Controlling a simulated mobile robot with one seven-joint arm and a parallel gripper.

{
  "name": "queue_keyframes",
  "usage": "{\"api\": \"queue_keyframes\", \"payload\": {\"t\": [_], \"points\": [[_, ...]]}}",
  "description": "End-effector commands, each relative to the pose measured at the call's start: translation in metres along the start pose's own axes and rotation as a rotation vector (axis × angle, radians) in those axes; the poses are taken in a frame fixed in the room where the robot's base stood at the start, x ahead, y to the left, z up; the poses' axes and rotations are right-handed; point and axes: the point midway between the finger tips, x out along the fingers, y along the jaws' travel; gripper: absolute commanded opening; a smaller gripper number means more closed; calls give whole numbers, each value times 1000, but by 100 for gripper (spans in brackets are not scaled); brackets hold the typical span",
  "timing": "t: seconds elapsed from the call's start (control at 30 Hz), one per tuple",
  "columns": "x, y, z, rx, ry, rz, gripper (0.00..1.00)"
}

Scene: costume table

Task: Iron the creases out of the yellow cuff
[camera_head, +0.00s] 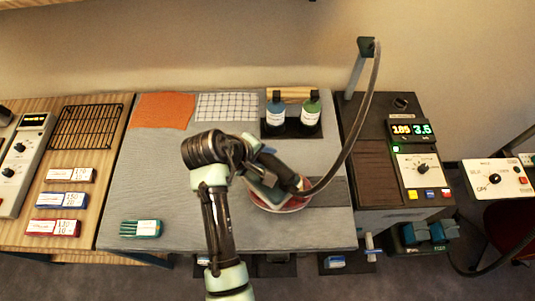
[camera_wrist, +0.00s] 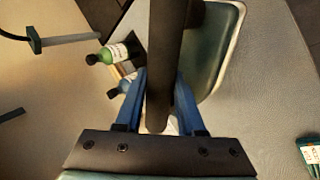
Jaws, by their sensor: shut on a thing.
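My gripper (camera_head: 268,170) is over the right middle of the grey ironing table (camera_head: 160,195). In the wrist view its two blue fingers (camera_wrist: 160,105) are shut on the dark handle of the iron. The iron (camera_head: 264,192) has a green body with a pale rim, which also shows in the wrist view (camera_wrist: 213,50). A hose runs up from the iron. Something reddish with a pale edge (camera_head: 292,206) shows around the iron's underside; I cannot tell what it is. No yellow cuff is visible in either view; the iron and my arm hide part of the table.
An orange cloth (camera_head: 163,110) and a checked cloth (camera_head: 227,107) lie along the back. A blue bottle (camera_head: 277,115) and a green bottle (camera_head: 310,110) stand behind the iron. A station with a display (camera_head: 411,129) is at the right. The table's left middle is clear.

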Motion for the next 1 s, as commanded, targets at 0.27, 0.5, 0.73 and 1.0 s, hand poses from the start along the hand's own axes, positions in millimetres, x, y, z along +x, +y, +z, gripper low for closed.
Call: {"api": "queue_keyframes", "payload": {"t": [0.27, 0.5, 0.73, 1.0], "points": [[10, -7, 0, 4, 5, 6, 0], [18, -14, 2, 4, 4, 6, 0], [26, -21, 3, 4, 4, 6, 0], [35, -29, 4, 3, 5, 6, 0]]}}
